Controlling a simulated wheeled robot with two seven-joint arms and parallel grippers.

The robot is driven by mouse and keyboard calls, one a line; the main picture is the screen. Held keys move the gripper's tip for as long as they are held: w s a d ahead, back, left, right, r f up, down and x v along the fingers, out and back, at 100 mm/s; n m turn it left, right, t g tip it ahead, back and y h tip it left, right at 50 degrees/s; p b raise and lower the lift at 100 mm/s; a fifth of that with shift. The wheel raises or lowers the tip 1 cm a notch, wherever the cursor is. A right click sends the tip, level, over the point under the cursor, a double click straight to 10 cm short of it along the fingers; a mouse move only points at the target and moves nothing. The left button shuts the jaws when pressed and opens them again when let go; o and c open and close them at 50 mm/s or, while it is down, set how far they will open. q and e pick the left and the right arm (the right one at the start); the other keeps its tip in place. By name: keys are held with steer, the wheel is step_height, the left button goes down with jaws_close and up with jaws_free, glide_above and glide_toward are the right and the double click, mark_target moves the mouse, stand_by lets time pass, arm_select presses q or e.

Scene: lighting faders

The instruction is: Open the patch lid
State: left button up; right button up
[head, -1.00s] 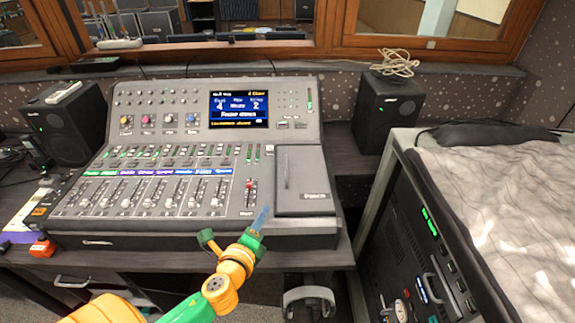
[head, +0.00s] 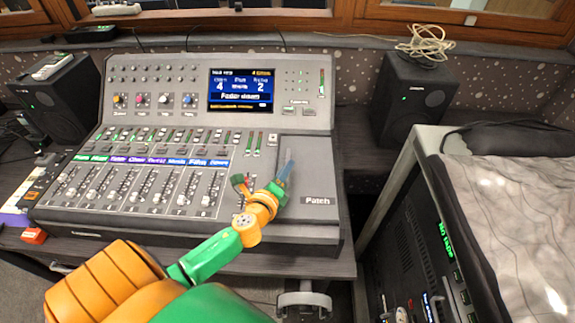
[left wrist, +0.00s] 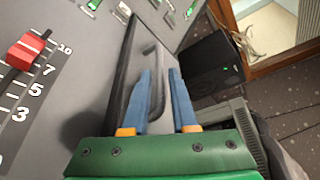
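The patch lid (head: 312,205) is a flat dark grey panel labelled "Patch" at the right end of the mixing desk, and it lies shut. My left gripper (head: 288,158) is over the lid's left part. In the left wrist view the lid (left wrist: 125,95) carries a bar handle (left wrist: 158,88). The two blue fingers of my left gripper (left wrist: 161,75) are apart, with the handle showing between them. I cannot tell whether either finger touches it. In the head view the handle is hidden behind the fingers. My right gripper is out of view.
The mixing desk (head: 150,130) has several faders left of the lid; a red fader cap (left wrist: 27,50) is close by in the left wrist view. A speaker (head: 412,95) stands behind right, and a covered rack (head: 400,240) is at the right.

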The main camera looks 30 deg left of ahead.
arm_select(q)
steer(key=shift+x, duration=1)
steer(key=shift+d, duration=0.1)
steer(key=shift+s, duration=0.1)
jaws_close()
stand_by(0.5)
